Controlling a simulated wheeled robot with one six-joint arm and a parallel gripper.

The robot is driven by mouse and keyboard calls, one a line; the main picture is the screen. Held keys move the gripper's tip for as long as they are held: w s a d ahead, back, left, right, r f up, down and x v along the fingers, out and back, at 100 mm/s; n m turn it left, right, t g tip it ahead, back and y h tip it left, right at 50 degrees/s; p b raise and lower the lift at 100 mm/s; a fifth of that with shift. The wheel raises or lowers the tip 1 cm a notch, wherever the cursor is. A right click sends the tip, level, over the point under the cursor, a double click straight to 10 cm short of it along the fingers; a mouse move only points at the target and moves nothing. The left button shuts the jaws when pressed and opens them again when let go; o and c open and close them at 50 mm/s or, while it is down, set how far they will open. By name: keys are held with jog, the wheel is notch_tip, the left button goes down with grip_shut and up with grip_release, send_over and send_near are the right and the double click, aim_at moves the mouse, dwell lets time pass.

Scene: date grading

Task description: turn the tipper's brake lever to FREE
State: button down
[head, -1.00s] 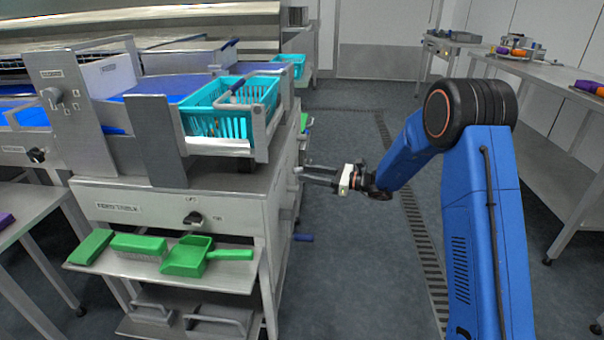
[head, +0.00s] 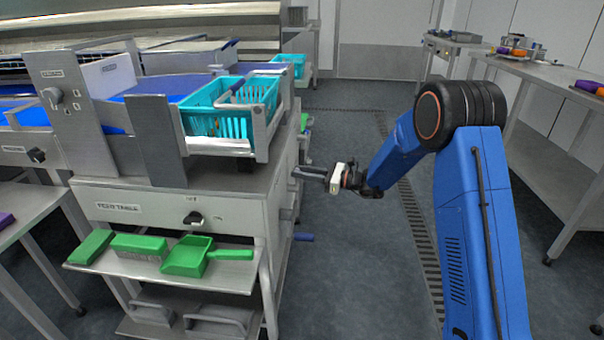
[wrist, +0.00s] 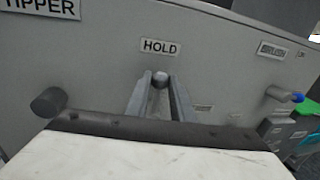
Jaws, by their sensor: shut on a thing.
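The tipper's side panel fills the wrist view, with a TIPPER label at upper left and a HOLD label (wrist: 161,46) in the middle. The brake lever's round grey end (wrist: 160,79) sits just below HOLD. My gripper (wrist: 159,88) has its two fingers on either side of it, shut on it. The rest of the lever is hidden behind the fingers and the white gripper body. In the head view my gripper (head: 296,173) reaches leftward to the cabinet's right side. A small label (wrist: 203,107) right of the fingers is too small to read.
A dark round peg (wrist: 48,101) sticks out left of my fingers. A blue-tipped handle (wrist: 285,95) sits under a BRUSH label at right. A teal basket (head: 200,122) rests in the tipper's cradle above. Green tools (head: 188,256) lie on the lower shelf. The floor on the right is clear.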

jog(key=shift+w, duration=0.1)
jog(key=w+m, duration=0.2)
jog(key=m, duration=0.1)
jog(key=w+m+h, duration=0.1)
jog(key=shift+d+f, duration=0.1)
jog(key=shift+f, duration=0.15)
jog(key=w+f+m+g, duration=0.3)
jog(key=f+m, duration=0.3)
jog(key=m, duration=0.5)
jog(key=shift+w+f+m+h, duration=0.35)
jog(key=shift+w+m+h, duration=0.05)
jog(key=shift+w, duration=0.45)
jog(key=shift+d, duration=0.1)
jog(key=c, duration=1.5)
grip_release()
jog(key=shift+c, duration=0.2)
